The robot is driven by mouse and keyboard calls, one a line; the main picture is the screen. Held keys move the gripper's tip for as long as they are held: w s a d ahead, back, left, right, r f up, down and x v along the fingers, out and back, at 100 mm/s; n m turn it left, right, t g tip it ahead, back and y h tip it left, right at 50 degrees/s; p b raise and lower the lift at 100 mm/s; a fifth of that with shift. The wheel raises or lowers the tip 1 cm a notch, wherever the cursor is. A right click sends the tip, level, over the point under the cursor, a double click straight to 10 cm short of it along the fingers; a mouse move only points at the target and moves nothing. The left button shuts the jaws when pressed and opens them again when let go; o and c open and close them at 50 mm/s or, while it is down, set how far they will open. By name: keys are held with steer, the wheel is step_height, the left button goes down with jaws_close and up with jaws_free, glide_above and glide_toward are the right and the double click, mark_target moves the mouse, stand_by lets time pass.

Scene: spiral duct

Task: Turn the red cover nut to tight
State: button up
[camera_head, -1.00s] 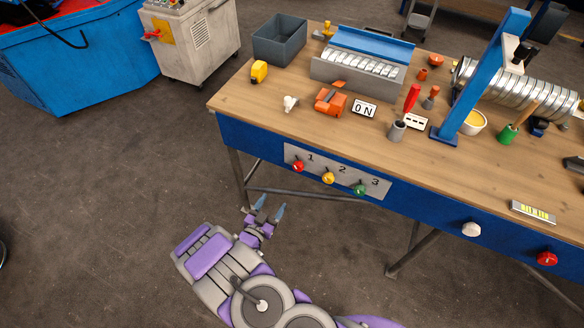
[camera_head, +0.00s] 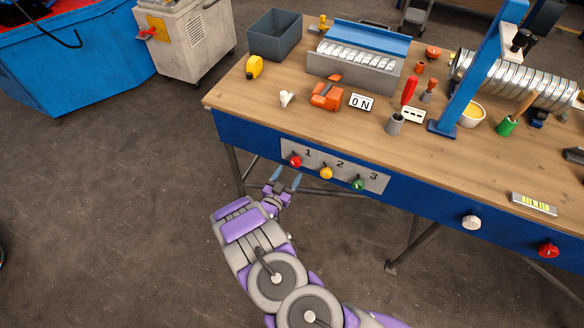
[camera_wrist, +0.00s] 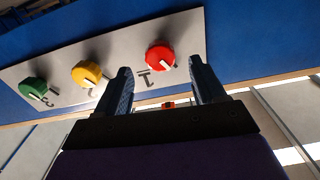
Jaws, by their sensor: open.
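A red knob (camera_head: 295,161) sits at mark 1 on the grey panel on the bench's blue front. It also shows in the wrist view (camera_wrist: 160,57), with a pale pointer on its face. A second red knob (camera_head: 548,250) is at the far right of the same front. I cannot tell from the pictures which one is the cover nut. My gripper (camera_head: 286,178) is open and empty, just below the knob at mark 1. In the wrist view my gripper (camera_wrist: 160,70) has its fingers on either side of that knob's outline; contact does not show.
The panel (camera_head: 316,163) also carries a yellow knob (camera_head: 327,173) and a green knob (camera_head: 359,185). A white knob (camera_head: 471,222) is farther right on the front. The wooden bench top (camera_head: 300,125) overhangs the panel and holds several tools. Open floor lies left.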

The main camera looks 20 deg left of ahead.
mark_target(294, 165)
steer(key=shift+w+d, duration=0.2)
steer(key=shift+w, duration=2.1)
steer(key=c, duration=1.1)
